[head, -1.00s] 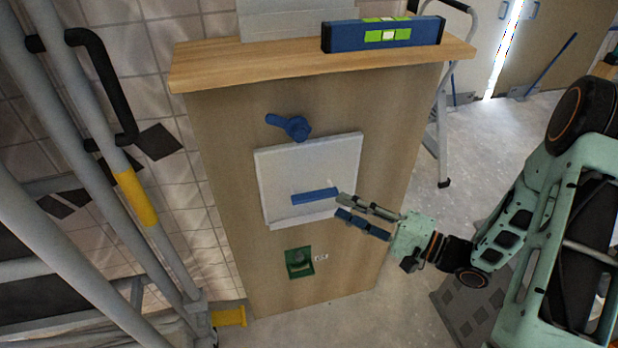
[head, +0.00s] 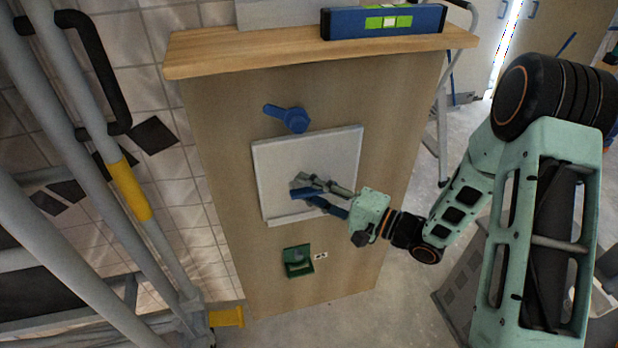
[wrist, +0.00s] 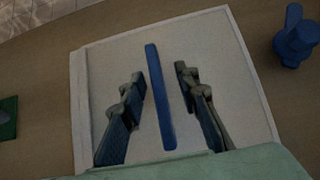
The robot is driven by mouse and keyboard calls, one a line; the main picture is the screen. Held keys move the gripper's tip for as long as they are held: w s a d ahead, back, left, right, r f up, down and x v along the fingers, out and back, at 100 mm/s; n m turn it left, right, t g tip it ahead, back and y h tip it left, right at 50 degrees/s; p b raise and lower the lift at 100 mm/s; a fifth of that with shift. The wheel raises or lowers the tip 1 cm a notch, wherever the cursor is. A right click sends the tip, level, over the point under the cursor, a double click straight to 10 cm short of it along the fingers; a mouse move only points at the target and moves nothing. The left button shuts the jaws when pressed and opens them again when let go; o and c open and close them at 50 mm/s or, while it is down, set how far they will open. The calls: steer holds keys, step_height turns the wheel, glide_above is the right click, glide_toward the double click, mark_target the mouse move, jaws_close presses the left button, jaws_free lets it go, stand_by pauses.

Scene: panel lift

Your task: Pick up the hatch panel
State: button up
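The hatch panel (head: 275,165) is a white square plate on the front of a wooden cabinet in the head view. It also fills the middle of the wrist view (wrist: 205,50). A blue bar handle (wrist: 158,95) stands on the panel. My gripper (head: 310,190) is in front of the panel, and its fingers partly hide the handle in the head view. In the wrist view my gripper (wrist: 165,90) is open, with one finger on each side of the handle and gaps between. A blue turning latch (head: 290,117) sits just above the panel.
A green fitting (head: 298,262) is on the cabinet (head: 225,130) below the panel. A blue spirit level (head: 383,21) lies on the wooden top (head: 240,52). Grey rails (head: 85,140) stand at the left. A stepladder (head: 441,130) is behind at the right.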

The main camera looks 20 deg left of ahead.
mark_target(292, 168)
steer(key=shift+c, duration=0.6)
jaws_close()
steer(key=shift+r, duration=0.15)
steer(key=shift+r+p, duration=0.35)
steer(key=shift+r, duration=0.15)
step_height(292, 168, up, 3)
steer(key=shift+d+f+p, duration=0.1)
steer(key=shift+p, duration=0.7)
steer(key=p+v, duration=0.3)
steer(key=v, duration=1.5)
steer(key=shift+f, duration=0.3)
